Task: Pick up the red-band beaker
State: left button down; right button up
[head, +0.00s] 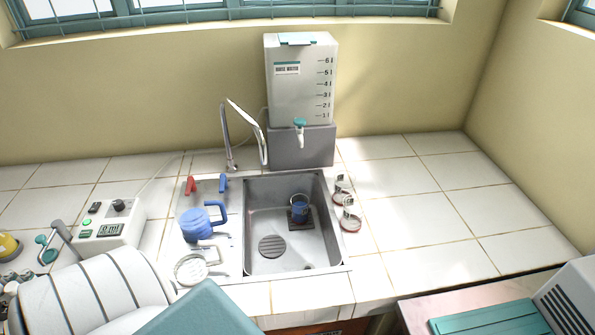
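Two small clear glass vessels with reddish bands near their bases stand on the tiled counter just right of the sink: a rear glass (343,187) and a front glass (350,217). They are too small to tell which one is the red-band beaker. A beaker with blue on it (300,207) stands inside the sink on a dark square pad. Neither of my grippers can be made out in the head view.
The sink (259,262) has a tap (228,150) behind it. A white water tank (302,75) stands on a grey block. Left of the sink are a blue-handled vessel (197,224), a clear round dish (191,269) and a white device (108,228). The counter to the right is clear.

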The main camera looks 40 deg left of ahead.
aim_at(299, 202)
jog(key=j+u, duration=0.1)
jog(key=u, duration=0.3)
jog(key=j+u, duration=0.15)
jog(key=u, duration=0.25)
jog(key=j+u, duration=0.1)
jog(key=u, duration=0.3)
